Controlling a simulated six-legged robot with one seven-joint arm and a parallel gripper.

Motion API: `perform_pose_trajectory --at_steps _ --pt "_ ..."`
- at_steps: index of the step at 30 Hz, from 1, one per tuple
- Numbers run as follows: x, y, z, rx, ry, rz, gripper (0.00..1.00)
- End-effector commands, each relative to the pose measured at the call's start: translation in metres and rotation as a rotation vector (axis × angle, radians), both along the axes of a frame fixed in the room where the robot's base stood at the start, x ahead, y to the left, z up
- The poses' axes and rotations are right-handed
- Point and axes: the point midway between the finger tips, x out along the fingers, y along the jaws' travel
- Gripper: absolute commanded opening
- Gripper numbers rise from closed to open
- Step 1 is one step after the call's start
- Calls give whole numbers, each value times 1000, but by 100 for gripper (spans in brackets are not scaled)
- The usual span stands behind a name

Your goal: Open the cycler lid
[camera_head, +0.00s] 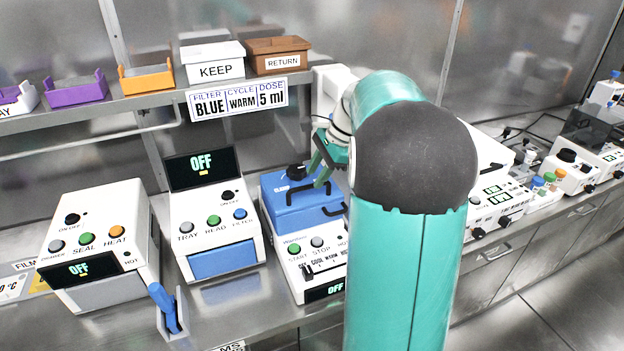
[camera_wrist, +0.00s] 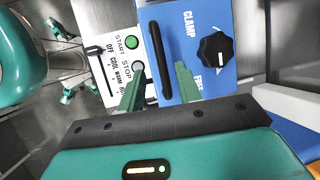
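The cycler (camera_head: 318,262) is a white box with a blue lid (camera_head: 290,215), which lies shut on it. The lid has a black bar handle near its front edge and a black clamp knob (camera_head: 296,171) toward its back. In the wrist view, the handle (camera_wrist: 155,50) runs lengthwise and the clamp knob (camera_wrist: 215,48) is to its right. My gripper (camera_head: 318,176) is over the lid. The wrist view shows my gripper (camera_wrist: 158,72) open, one green finger on each side of the handle. Whether the fingers reach down to handle height is unclear.
Other white instruments (camera_head: 212,232) stand left of the cycler, with a blue-handled lever (camera_head: 165,308) in front. A shelf above holds trays, a KEEP box (camera_head: 213,70), a RETURN box (camera_head: 278,62) and a sign reading BLUE, WARM, 5 ml (camera_head: 238,99).

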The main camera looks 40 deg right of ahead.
Motion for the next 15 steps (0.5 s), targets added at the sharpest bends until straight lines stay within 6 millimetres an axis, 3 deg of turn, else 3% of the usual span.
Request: perform_pose_trajectory --at_steps 6,15 --pt "8 9 -22 1 1 1 34" --pt "9 11 -24 1 -1 1 34"
